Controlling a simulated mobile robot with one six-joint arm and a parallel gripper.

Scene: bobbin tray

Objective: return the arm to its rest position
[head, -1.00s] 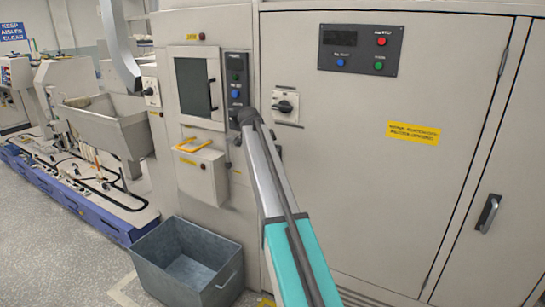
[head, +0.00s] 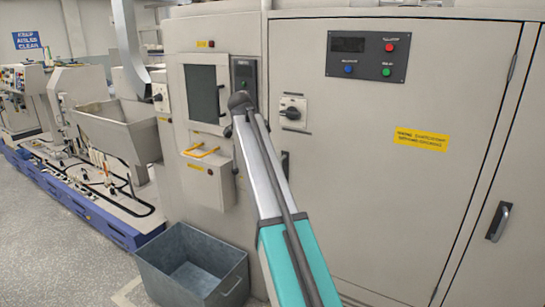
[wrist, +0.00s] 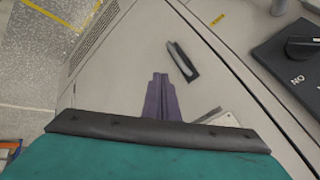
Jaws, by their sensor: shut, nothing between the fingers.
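My arm rises from the lower middle of the head view, teal at the bottom and silver above. It ends in a dark rounded joint in front of the lower part of a small button panel (head: 243,72). My gripper cannot be made out in the head view. In the wrist view my gripper (wrist: 161,80) shows as two purple fingers, shut together and empty, beyond a black edge and teal housing. Past the fingers is the grey cabinet face with a dark handle (wrist: 182,62).
A large grey cabinet (head: 360,190) fills the right side, with a rotary switch (head: 293,111) and a control panel (head: 368,56). A yellow-handled drawer (head: 206,172) is left of the arm. A metal bin (head: 195,270) stands on the floor below. Open floor lies at lower left.

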